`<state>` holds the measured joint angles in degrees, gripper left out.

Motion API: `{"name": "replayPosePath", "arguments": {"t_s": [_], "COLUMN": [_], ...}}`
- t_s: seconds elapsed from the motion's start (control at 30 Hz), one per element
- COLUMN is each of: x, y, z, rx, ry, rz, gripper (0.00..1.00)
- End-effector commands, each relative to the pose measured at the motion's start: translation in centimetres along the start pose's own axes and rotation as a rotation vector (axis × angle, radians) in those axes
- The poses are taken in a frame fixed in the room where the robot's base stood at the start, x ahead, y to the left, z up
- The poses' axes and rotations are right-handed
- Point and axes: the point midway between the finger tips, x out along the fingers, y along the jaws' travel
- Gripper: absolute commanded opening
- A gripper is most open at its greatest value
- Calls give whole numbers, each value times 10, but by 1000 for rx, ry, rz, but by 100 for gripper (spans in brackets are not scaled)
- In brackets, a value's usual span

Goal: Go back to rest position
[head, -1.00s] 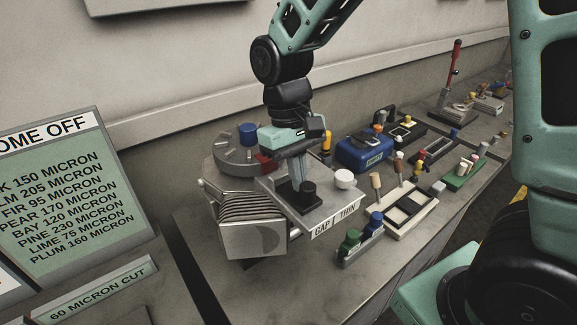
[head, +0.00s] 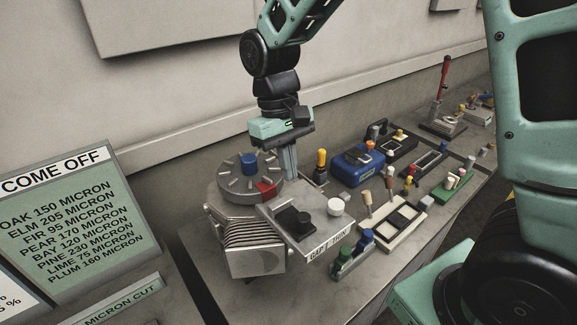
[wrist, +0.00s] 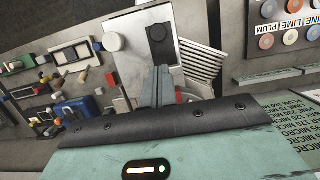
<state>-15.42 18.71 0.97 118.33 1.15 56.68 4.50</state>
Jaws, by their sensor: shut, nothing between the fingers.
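My gripper (head: 290,165) hangs from my teal and black arm, fingers pointing down, just behind the plate of the grey "GAP 1 THIN" fixture (head: 318,246). Its fingers are together and hold nothing. In the wrist view the shut fingers of my gripper (wrist: 158,88) show over the fixture's plate (wrist: 133,62). The plate carries a black knob block (head: 296,222) and a white knob (head: 335,206). Beside it is a round notched dial (head: 232,183) with a blue knob (head: 249,163) and a red mark. Whether the fingers touch anything is not clear, but they look apart from the knobs.
A blue box (head: 357,169), a white tray (head: 386,232) with pegs, and a rack with green and blue knobs (head: 352,252) stand to the right on the bench. A "COME OFF" board (head: 75,215) stands at left. The wall is close behind my arm.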

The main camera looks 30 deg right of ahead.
Motion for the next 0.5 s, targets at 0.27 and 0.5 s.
{"name": "replayPosePath", "arguments": {"t_s": [0.27,0.5], "x": [1,61], "y": [-3,-50], "z": [1,30], "rx": [-10,-151], "ry": [5,77], "rz": [-2,-21], "gripper": [0,0]}}
